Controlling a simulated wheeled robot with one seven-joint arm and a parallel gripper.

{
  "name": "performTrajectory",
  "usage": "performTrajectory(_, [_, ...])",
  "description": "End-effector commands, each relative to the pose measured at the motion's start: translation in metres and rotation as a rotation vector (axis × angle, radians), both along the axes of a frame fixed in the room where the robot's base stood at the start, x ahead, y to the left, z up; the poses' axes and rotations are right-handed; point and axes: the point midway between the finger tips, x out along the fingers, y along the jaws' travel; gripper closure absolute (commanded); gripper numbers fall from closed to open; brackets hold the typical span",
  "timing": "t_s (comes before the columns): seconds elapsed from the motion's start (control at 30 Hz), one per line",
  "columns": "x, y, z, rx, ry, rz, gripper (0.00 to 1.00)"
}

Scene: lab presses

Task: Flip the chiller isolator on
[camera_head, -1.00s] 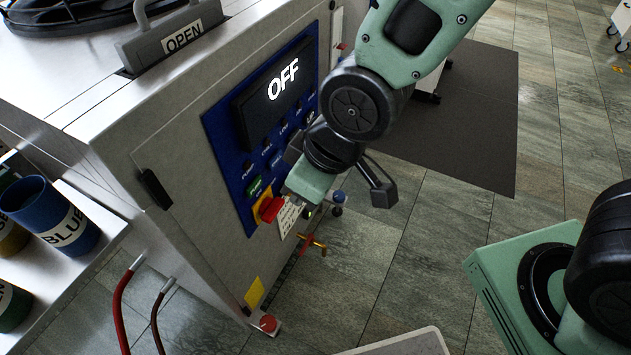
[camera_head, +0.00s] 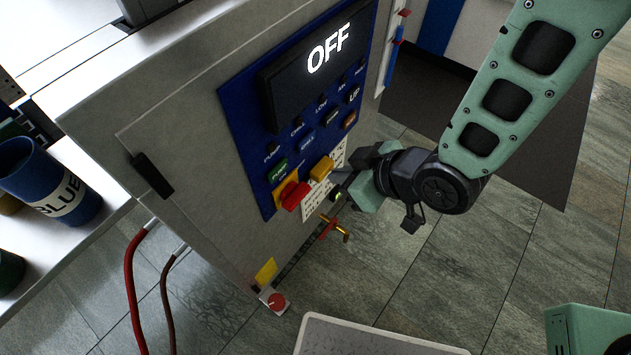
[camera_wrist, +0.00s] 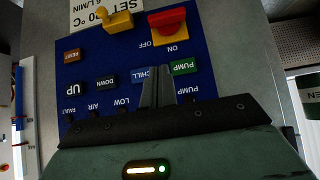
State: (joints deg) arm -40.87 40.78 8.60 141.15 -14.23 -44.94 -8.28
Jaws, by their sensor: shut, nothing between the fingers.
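The chiller isolator is a red rotary handle (camera_head: 293,193) on a yellow plate, low on the blue panel (camera_head: 243,130) of the grey chiller. In the wrist view the red handle (camera_wrist: 167,18) is at the top, with OFF and ON lettering upside down below it. The panel's display (camera_head: 318,62) reads OFF. My gripper (camera_head: 343,178) is right of the isolator in the head view, near the panel's lower edge. In the wrist view its fingers (camera_wrist: 158,88) are together and empty, appearing over the CHILL button, apart from the isolator. Whether the fingers touch the panel is unclear.
A yellow lever (camera_head: 321,168) is beside the isolator, by a white label. A red-and-brass valve (camera_head: 333,228) is below. Red hoses (camera_head: 133,262) hang at left, near a blue cup (camera_head: 45,180) on a shelf.

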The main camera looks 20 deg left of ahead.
Motion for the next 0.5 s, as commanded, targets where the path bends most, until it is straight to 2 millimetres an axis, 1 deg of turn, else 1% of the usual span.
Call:
performTrajectory(0.17, [0.003,0.007,-0.008,-0.002,0.001,-0.001,1.00])
performTrajectory(0.27, [0.007,0.017,-0.020,-0.003,0.002,0.001,1.00])
performTrajectory(0.5, [0.020,0.050,-0.055,-0.002,0.001,0.001,1.00])
